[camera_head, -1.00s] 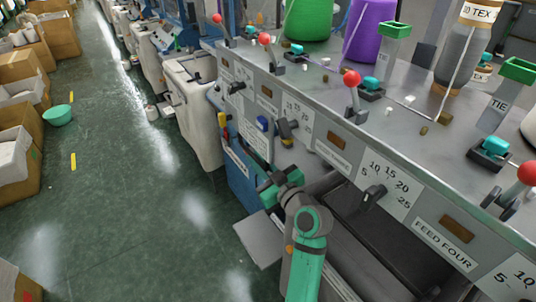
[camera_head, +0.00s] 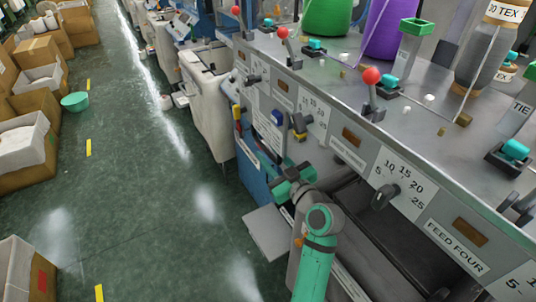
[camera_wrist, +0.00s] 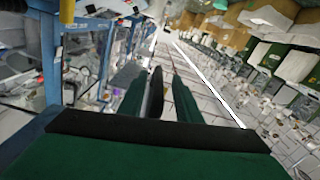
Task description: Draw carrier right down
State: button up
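Levers with red ball tops stand along the top of the grey machine panel. One lever (camera_head: 372,90) is right of centre, another (camera_head: 284,47) is farther back and a third (camera_head: 237,22) is farther still. I cannot tell from the pictures which one is the right carrier.
A black dial knob (camera_head: 384,196) and label plates project from the front panel. Green (camera_head: 327,15) and purple (camera_head: 392,28) cones stand on top.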

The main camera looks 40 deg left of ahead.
jog(key=v, duration=1)
